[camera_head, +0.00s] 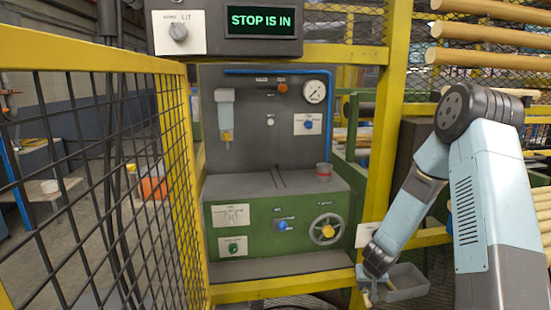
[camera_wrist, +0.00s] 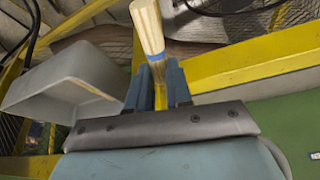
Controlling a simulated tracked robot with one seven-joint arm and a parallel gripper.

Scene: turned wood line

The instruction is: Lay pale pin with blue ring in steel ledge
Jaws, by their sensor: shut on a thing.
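My gripper (camera_head: 372,286) is low at the right of the yellow frame in the head view, beside a grey open tray. In the wrist view my gripper (camera_wrist: 160,82) is shut on the pale pin (camera_wrist: 148,28). The pin's blue ring (camera_wrist: 155,57) shows just above the fingers, and the pin's lower part is between them. A grey ledge (camera_head: 275,268), perhaps the steel ledge, runs along the foot of the green machine, left of my gripper and behind the yellow lower rail. The gripped end of the pin is partly hidden by the fingers.
The grey tray (camera_wrist: 70,85) is close at the left of my gripper and also shows in the head view (camera_head: 410,283). A yellow rail (camera_head: 285,289) and post (camera_head: 385,130) frame the green machine (camera_head: 265,225). A handwheel (camera_head: 328,229) juts from its front. Yellow mesh fencing (camera_head: 110,65) stands left.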

